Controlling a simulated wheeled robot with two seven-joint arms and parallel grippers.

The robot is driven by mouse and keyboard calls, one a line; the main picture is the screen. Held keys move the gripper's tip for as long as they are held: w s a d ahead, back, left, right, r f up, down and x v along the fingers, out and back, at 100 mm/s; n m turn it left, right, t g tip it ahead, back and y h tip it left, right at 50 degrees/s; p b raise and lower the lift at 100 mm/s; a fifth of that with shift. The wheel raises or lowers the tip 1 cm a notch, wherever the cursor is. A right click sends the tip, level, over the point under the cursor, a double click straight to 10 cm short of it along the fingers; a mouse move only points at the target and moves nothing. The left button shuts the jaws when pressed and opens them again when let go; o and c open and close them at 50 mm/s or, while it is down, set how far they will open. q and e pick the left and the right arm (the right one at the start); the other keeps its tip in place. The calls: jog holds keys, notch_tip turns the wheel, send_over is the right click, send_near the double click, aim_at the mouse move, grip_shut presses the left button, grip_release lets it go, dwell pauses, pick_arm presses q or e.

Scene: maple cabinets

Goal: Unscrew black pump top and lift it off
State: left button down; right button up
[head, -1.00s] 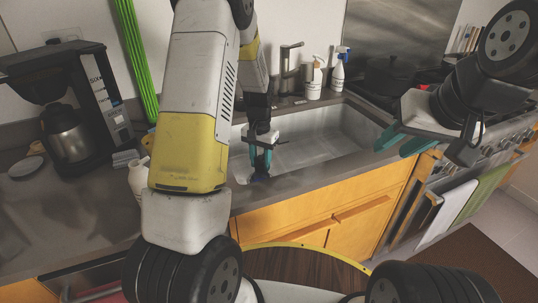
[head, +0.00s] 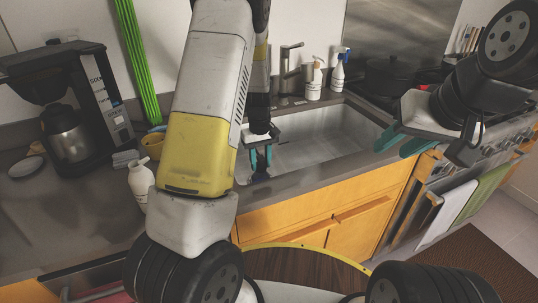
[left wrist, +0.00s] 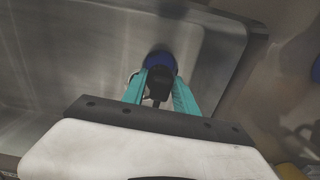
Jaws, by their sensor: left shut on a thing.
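My left gripper (head: 260,170) is over the near left part of the sink, fingers pointing down. It is shut on a small black piece with a dark blue round part, the black pump top (left wrist: 158,86), which shows between the teal fingertips in the left wrist view. What lies under the blue part is hidden. A white bottle (head: 141,182) with a pale, narrow top stands on the counter left of my left arm, apart from the gripper. My right gripper (head: 392,149) is open and empty at the right, near the sink's right edge.
The steel sink (head: 320,140) lies under my left gripper. A coffee maker (head: 85,110) and a yellow bowl (head: 153,145) stand on the left counter. The front left counter (head: 70,220) is clear.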

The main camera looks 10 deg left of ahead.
pick_arm(q)
jog(key=shift+s+f+n, duration=0.1)
jog(key=shift+s+n, duration=0.05)
jog(key=shift+n, duration=0.15)
jog(key=n, duration=0.4)
jog(key=shift+n, duration=0.9)
jog(key=n, duration=0.6)
